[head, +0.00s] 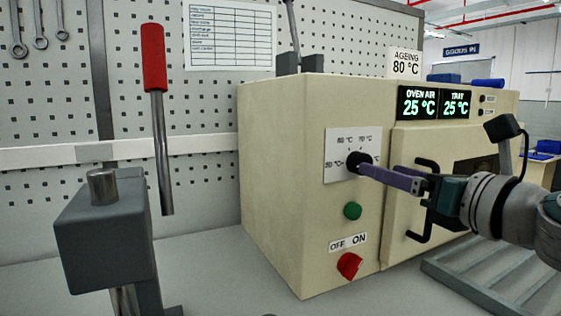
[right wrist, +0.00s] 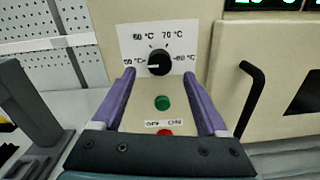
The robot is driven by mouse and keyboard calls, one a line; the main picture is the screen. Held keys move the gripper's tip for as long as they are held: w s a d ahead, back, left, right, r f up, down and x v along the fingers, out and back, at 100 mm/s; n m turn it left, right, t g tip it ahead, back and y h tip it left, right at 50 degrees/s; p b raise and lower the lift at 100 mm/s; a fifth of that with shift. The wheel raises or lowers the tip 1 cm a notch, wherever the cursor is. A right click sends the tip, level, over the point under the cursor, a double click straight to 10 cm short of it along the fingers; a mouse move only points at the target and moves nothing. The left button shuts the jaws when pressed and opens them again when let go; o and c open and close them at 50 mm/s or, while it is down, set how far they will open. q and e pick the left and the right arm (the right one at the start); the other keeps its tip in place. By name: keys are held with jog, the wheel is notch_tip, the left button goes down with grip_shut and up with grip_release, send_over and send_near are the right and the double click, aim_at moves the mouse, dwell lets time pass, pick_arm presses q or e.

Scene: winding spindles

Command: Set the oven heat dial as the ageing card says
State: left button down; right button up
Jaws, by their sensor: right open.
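The oven's black heat dial (head: 354,160) is on a white scale plate on the cream front. In the right wrist view the dial (right wrist: 158,62) has a white mark pointing left, toward 50 °C; 60, 70 and 80 °C follow round to the right. The ageing card (head: 405,63) on top of the oven reads 80 °C. My right gripper (head: 370,169) is open at the dial, its purple fingers (right wrist: 159,74) one on each side, with gaps between them and the knob in the wrist view. My left gripper is not in view.
Below the dial are a green button (head: 352,211) and a red OFF/ON switch (head: 349,266). Displays (head: 434,103) read 25 °C for oven air and tray. A black door handle (right wrist: 252,92) stands out right of the dial. A grey block (head: 100,232) and red-handled lever (head: 155,90) stand left.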

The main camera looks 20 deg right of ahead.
jog(key=w, duration=0.5)
jog(key=shift+a, duration=0.2)
grip_shut()
dwell(0.5)
